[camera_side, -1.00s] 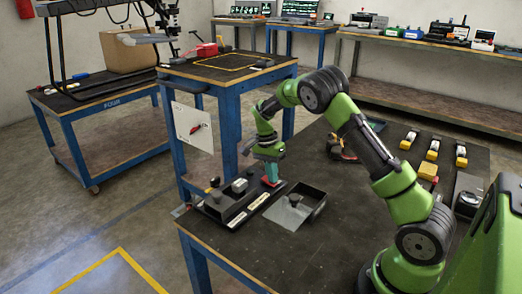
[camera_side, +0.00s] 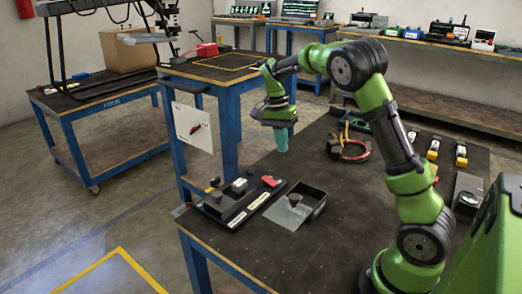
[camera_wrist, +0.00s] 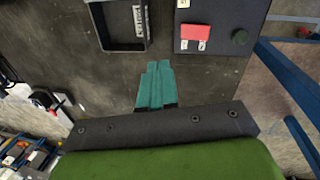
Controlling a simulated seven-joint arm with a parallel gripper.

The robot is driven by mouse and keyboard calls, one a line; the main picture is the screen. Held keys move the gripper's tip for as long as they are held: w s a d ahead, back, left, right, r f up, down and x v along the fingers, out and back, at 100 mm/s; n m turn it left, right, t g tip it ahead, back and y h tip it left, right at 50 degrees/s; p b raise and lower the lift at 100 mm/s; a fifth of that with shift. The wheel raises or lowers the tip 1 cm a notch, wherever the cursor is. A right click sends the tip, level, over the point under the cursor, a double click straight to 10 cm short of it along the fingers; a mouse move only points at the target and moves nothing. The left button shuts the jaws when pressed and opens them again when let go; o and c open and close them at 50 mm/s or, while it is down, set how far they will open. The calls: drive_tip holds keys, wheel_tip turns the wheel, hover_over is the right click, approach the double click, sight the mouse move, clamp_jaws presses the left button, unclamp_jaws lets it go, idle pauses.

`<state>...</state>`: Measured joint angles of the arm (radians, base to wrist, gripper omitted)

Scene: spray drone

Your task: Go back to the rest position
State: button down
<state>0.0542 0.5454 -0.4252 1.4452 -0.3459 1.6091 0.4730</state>
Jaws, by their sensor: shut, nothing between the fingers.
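My gripper (camera_side: 281,140) hangs above the dark work table (camera_side: 300,250) in the side view, its teal fingers pointing down. The fingers are together with nothing between them. They also show in the wrist view (camera_wrist: 155,85), over bare table. The green arm is raised and bent at the elbow. The gripper is apart from the black panel (camera_side: 232,210) with the red block (camera_side: 271,181), which stands below and to its left. The red block also shows in the wrist view (camera_wrist: 195,32).
A dark open tray (camera_side: 312,198) sits beside the panel. A red cable loop (camera_side: 347,150) lies behind. Yellow-and-white items (camera_side: 433,150) line the right side. A blue-framed table (camera_side: 230,75) stands at the back left. The table's front middle is clear.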

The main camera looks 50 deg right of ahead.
drive_tip(key=s+a+r+n+t+y, duration=0.1)
drive_tip(key=s+a+r+n+t, duration=0.3)
drive_tip(key=s+a+n, duration=0.2)
drive_tip(key=s+a+r+n+t+y, duration=0.1)
drive_tip(key=s+a+r+n+t, duration=0.4)
drive_tip(key=s+a, duration=0.6)
drive_tip(key=a+n, duration=0.1)
drive_tip(key=a, duration=0.1)
drive_tip(key=shift+s+a, duration=0.25)
drive_tip(key=shift+a, duration=0.1)
